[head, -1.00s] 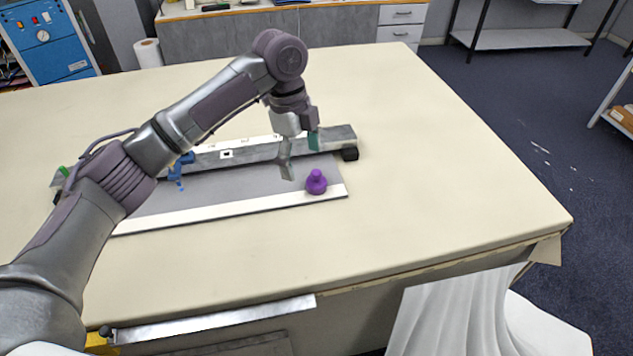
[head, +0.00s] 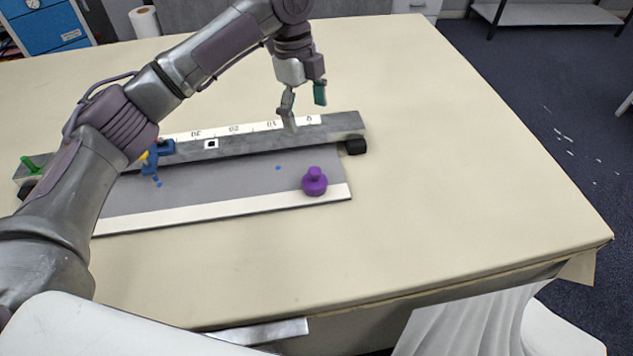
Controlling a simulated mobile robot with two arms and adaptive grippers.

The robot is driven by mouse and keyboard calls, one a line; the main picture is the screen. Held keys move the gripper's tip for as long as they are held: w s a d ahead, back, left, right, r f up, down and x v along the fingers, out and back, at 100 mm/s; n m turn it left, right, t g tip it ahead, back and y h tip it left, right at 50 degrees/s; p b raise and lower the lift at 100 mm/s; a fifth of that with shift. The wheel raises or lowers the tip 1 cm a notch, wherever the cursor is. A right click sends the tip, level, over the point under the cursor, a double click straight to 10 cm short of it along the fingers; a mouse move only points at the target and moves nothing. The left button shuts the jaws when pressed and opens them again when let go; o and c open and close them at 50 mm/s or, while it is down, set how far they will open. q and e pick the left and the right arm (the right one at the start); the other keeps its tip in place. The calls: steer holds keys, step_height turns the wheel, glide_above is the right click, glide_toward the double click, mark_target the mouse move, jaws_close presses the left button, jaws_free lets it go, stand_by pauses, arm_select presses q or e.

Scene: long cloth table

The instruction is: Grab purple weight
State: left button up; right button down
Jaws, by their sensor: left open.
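The purple weight (head: 315,183) stands upright near the right end of a grey board (head: 235,180) with a white front strip. It has a wide round base and a small knob on top. My left gripper (head: 304,106) is open and empty. It points down over the ruler rail behind the weight, apart from the weight and higher in the picture. My right gripper is not in view.
A metal rail with a ruler scale (head: 345,123) lies along the board's back edge, with a black end block (head: 355,146). A blue clamp (head: 158,155) and a green piece (head: 33,163) are at left. The table (head: 470,160) is clear right and in front.

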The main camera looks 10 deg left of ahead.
arm_select(q)
steer(key=b, duration=0.4)
glide_toward(314, 169)
steer(key=f, duration=0.2)
steer(key=f+p, duration=0.1)
steer(key=f, duration=0.4)
steer(key=shift+d+p, duration=0.3)
steer(key=shift+d, duration=0.1)
steer(key=f, duration=0.1)
steer(key=f+p, duration=0.1)
steer(key=f, duration=0.2)
steer(key=shift+s+d+f+p, duration=0.3)
steer(key=shift+s, duration=0.1)
steer(key=shift+f, duration=0.55)
jaws_close()
steer(key=shift+w+d+r, duration=0.1)
steer(key=shift+r, duration=0.05)
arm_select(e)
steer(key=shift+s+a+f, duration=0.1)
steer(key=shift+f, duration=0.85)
